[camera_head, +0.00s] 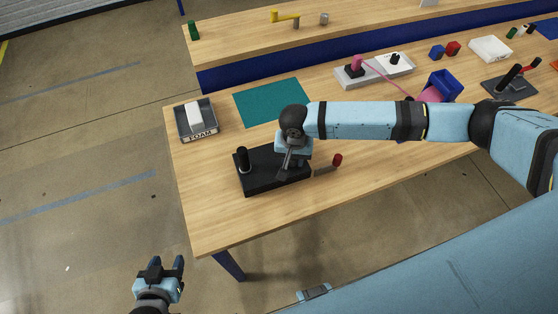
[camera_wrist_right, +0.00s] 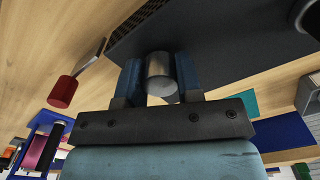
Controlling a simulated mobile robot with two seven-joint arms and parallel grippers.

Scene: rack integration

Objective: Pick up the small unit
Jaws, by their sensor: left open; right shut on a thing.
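The right gripper (camera_head: 287,168) is at the right side of a black base (camera_head: 262,182) on the table. In the right wrist view its two fingers (camera_wrist_right: 159,80) are closed on a short grey metallic cylinder (camera_wrist_right: 160,68), with the black base (camera_wrist_right: 220,35) just beyond. I cannot tell whether the cylinder is apart from the base. A black post (camera_head: 242,159) stands at the base's left end. The left gripper (camera_head: 167,268) is open and empty, off the table's left front corner. Nothing is clearly identifiable as the small unit other than this held cylinder.
A red-handled tool (camera_head: 337,160) lies right of the base. A FOAM tray (camera_head: 199,136), a teal mat (camera_head: 260,106) and a blue bin (camera_head: 446,84) are on the table. The table's front left area is clear.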

